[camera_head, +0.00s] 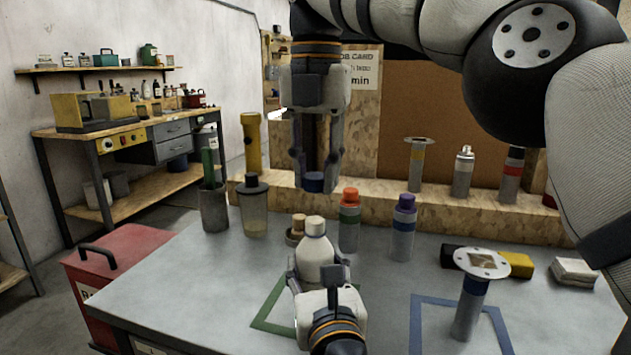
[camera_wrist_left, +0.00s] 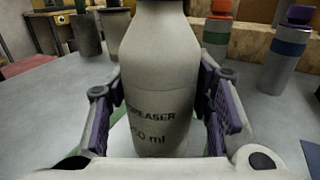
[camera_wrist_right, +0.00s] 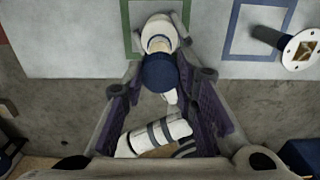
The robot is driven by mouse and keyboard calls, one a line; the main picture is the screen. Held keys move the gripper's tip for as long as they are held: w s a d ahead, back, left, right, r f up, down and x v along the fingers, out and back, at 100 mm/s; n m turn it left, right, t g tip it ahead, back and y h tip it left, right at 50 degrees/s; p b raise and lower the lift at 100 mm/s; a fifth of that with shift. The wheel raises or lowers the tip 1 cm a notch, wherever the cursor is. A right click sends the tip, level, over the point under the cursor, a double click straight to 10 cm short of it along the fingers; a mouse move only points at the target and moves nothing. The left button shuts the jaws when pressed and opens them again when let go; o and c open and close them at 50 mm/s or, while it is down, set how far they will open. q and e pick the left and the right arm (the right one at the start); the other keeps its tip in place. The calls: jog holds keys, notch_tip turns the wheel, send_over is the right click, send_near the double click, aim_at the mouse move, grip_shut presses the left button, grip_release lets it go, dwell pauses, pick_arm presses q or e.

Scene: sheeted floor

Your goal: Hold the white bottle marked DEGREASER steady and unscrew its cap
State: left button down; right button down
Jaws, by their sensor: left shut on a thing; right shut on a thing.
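The white DEGREASER bottle (camera_head: 315,256) stands upright at the middle of the table, with its bare pale neck showing. In the left wrist view its body (camera_wrist_left: 158,70) and lettering fill the space between the finger pads. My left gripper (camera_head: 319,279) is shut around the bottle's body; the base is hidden. My right gripper (camera_head: 316,180) points down above the bottle, shut on the dark blue cap (camera_head: 313,182). The cap is clear of the neck, with a gap between. In the right wrist view the cap (camera_wrist_right: 159,73) sits between the fingertips, partly covering the bottle (camera_wrist_right: 160,34).
A green square outline (camera_head: 262,317) surrounds the bottle area on the table.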

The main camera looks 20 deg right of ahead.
pick_arm(q)
jog(key=c, duration=0.7)
grip_release()
